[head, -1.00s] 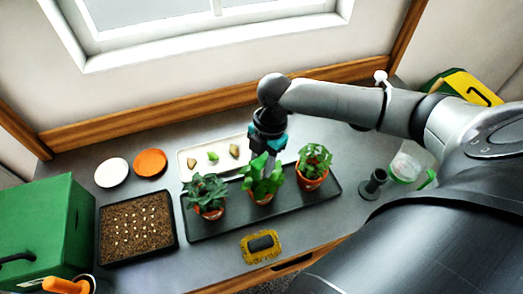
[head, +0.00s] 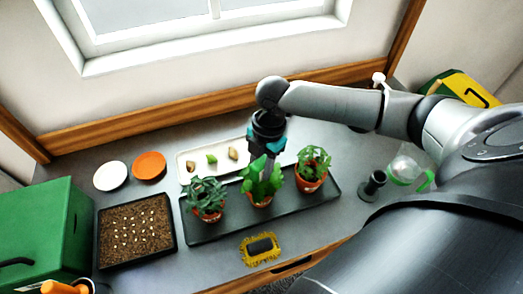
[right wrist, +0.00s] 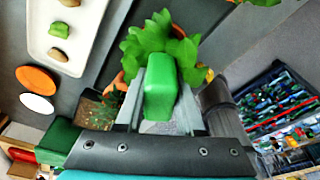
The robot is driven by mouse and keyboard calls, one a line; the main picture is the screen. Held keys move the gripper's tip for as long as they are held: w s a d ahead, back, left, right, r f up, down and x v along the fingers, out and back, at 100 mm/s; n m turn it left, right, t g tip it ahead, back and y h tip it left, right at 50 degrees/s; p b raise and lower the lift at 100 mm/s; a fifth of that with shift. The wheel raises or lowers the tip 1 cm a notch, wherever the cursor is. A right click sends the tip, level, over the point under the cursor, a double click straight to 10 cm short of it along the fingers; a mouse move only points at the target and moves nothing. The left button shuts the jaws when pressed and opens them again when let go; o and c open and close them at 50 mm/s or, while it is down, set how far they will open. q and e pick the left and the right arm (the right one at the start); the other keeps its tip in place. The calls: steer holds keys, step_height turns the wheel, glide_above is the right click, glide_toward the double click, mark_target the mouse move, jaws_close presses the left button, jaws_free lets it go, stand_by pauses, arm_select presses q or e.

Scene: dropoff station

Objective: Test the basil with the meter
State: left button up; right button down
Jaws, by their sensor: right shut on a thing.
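My right gripper (head: 264,154) is above and just behind the middle potted plant in the head view. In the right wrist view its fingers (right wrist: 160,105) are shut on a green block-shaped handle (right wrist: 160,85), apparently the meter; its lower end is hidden. The middle plant (head: 262,185) has tall broad green leaves and overlaps the fingers; leaves (right wrist: 150,40) show right behind the handle. I cannot tell whether the meter touches plant or soil. A dark-leaved plant (head: 206,196) stands left and a bushy bright-green plant (head: 312,163) right. Which is the basil is not certain. My left gripper is not in view.
The pots stand on a black tray (head: 225,229). Behind is a white tray (head: 190,158) with small pieces. White (head: 110,176) and orange plates (head: 149,166), a seed tray (head: 137,229) and green box (head: 45,225) are left. A yellow-edged item (head: 262,249) lies in front; a dark holder (head: 373,186) stands right.

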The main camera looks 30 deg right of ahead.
steer(key=shift+c, duration=2.2)
jaws_free()
steer(key=shift+r, duration=0.1)
step_height(320, 180, up, 15)
steer(key=d, duration=0.2)
steer(key=shift+w+d+p, duration=0.4)
